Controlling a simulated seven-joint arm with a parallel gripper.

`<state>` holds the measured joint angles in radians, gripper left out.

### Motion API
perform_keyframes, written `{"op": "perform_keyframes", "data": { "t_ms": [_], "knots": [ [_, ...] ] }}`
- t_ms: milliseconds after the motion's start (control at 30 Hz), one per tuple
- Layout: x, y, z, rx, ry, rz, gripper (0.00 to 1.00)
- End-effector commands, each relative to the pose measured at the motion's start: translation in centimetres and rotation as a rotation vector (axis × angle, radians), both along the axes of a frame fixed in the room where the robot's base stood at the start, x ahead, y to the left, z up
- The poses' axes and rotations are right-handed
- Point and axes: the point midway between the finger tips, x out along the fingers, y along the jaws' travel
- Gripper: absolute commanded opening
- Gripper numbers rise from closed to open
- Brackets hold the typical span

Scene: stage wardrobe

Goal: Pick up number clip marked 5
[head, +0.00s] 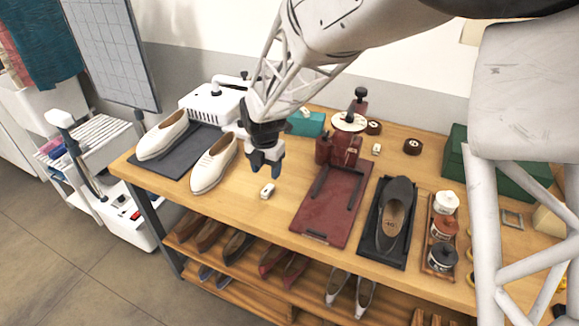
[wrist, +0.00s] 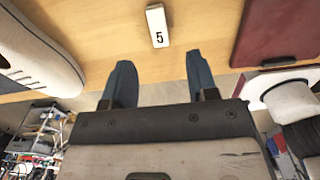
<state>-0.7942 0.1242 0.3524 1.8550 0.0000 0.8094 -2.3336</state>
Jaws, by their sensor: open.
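The number clip marked 5 (wrist: 157,27) is a small white block with a black 5, lying on the wooden table. In the head view the small white clip (head: 267,191) lies on the bare wood between a cream shoe and the dark red board. My gripper (head: 265,168) is above the table, a little behind and above the clip in the head view. In the wrist view its two blue fingers (wrist: 160,82) are apart with nothing between them. The clip is beyond the fingertips and roughly centred between them.
Cream shoes (head: 213,163) stand left of the clip, one on a dark mat (head: 180,163). A dark red board (head: 322,222) lies to the right. Other small white clips (head: 376,149) sit farther back. The wood around the clip is clear.

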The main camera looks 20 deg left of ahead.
Motion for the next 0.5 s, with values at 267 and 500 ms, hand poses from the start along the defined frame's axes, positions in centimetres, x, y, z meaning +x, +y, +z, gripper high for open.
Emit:
{"op": "perform_keyframes", "data": {
  "t_ms": [267,500],
  "knots": [
    [0.0,0.0,0.0,0.000,0.000,0.000,0.53],
    [0.0,0.0,-1.5,-0.001,0.001,0.000,0.53]
  ]
}}
